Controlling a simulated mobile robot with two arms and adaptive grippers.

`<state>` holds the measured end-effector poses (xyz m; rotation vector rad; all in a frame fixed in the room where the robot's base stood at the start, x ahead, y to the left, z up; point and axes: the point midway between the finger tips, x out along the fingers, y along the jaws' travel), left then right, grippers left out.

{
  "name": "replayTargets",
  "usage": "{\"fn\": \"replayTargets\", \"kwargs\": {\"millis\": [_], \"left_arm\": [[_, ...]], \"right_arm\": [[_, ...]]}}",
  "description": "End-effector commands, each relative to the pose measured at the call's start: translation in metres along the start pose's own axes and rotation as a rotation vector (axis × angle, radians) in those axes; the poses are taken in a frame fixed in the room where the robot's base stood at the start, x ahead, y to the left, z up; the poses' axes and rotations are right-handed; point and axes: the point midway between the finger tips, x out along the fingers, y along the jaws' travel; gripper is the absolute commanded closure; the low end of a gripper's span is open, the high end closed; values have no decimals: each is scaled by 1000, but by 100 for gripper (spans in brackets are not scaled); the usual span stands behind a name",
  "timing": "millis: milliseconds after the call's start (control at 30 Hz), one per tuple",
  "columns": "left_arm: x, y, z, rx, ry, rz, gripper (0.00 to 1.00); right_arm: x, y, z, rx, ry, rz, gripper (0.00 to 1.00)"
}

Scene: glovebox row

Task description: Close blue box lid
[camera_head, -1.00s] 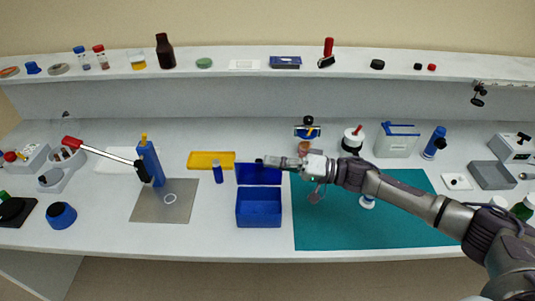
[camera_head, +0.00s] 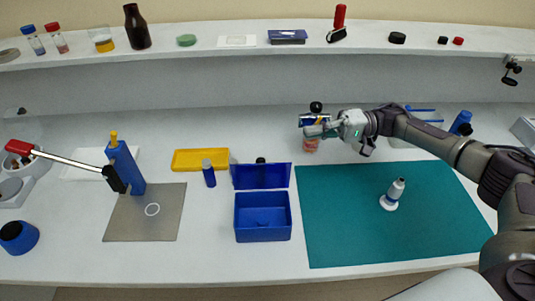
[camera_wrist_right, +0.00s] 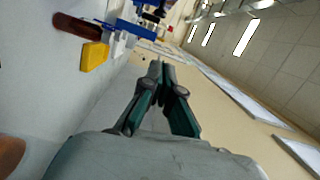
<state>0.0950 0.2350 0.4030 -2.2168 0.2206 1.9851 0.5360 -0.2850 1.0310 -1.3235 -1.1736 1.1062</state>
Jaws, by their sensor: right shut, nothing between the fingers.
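The blue box (camera_head: 263,228) stands on the bench in the head view, left of the green mat. Its cavity is open to view and looks empty. Its blue lid (camera_head: 261,177) stands raised along the back edge. My right gripper (camera_head: 308,131) is behind and to the right of the lid, apart from it and in front of a small blue-and-black device. It also shows in the right wrist view (camera_wrist_right: 162,68), with its fingers together and nothing between them. The box cannot be made out for certain in that wrist view. My left gripper is not in view.
A blue bottle (camera_head: 208,173) and a yellow tray (camera_head: 200,159) are left of the lid. A black-topped thing (camera_head: 260,160) shows behind it. Bench in front of the box is clear.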

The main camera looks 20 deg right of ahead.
Motion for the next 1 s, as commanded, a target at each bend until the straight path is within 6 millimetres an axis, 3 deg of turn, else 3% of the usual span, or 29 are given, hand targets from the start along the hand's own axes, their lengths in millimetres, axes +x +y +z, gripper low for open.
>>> {"fn": "replayTargets", "kwargs": {"millis": [100, 267, 733, 1000], "left_arm": [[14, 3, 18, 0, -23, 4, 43], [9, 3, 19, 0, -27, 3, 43], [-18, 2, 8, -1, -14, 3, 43], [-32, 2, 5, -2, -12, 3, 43]], "right_arm": [[0, 14, 1, 0, 0, 0, 100], [10, 12, 1, 0, -3, -2, 100], [103, 10, 2, 0, -4, -3, 100], [109, 12, 35, 3, -1, -1, 100]]}}
